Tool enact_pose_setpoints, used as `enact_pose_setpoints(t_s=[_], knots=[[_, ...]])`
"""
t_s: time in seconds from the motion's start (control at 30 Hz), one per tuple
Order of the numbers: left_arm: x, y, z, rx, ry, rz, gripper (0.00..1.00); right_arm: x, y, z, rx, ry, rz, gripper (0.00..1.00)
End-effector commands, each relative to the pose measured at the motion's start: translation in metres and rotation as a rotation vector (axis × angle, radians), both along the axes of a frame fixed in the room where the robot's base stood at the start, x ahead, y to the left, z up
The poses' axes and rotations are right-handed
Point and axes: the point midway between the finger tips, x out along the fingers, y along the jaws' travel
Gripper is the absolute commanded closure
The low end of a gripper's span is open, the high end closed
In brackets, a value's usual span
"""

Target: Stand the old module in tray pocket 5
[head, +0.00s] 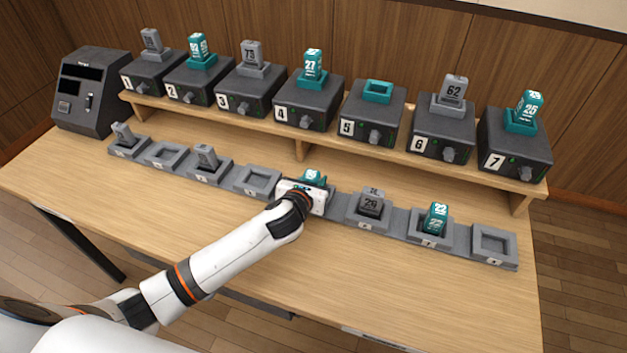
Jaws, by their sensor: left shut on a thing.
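A teal module (313,175) with white digits shows just behind my left gripper (311,184), which is shut on it. The module is over or in the fifth pocket from the left of the grey tray (397,226). My gripper and wrist hide its lower part and most of that pocket, so I cannot tell whether it is seated. Only its top shows, and it looks roughly upright. On the shelf, the box marked 5 (371,117) has an empty teal socket (378,90). My right gripper is not in view.
Grey module 29 (371,204) and teal module 22 (436,218) stand in the pockets to the right. The pocket to the left (258,179) and the far right pocket (493,243) are empty. The shelf boxes stand behind. The front of the table (400,285) is clear.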

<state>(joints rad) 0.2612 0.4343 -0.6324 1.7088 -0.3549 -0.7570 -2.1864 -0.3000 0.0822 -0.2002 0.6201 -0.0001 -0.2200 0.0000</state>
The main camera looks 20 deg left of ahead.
Motion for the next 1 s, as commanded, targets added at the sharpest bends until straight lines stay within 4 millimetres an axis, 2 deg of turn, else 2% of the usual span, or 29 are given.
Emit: enact_pose_setpoints(t_s=[0.07, 0.1, 0.2, 0.23, 0.57, 0.77, 1.0], knots=[[0.000, 0.000, -0.003, 0.002, 0.000, -0.001, 0.91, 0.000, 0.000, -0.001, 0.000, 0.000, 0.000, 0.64], [0.000, 0.000, -0.003, 0.002, 0.000, -0.001, 0.64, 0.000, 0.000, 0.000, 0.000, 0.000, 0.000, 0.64], [0.000, 0.000, -0.003, 0.001, 0.000, 0.000, 0.48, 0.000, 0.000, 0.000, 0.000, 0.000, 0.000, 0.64], [0.000, 0.000, -0.003, 0.001, 0.000, 0.000, 0.46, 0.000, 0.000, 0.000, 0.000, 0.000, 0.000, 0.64], [0.000, 0.000, 0.002, 0.000, -0.001, 0.000, 0.46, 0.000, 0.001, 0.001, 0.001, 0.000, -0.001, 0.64], [-0.029, 0.001, 0.013, 0.002, 0.001, -0.003, 0.46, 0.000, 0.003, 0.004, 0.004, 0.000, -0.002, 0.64], [-0.077, 0.003, 0.032, 0.001, 0.000, -0.003, 0.46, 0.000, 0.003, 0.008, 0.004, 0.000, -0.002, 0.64]])
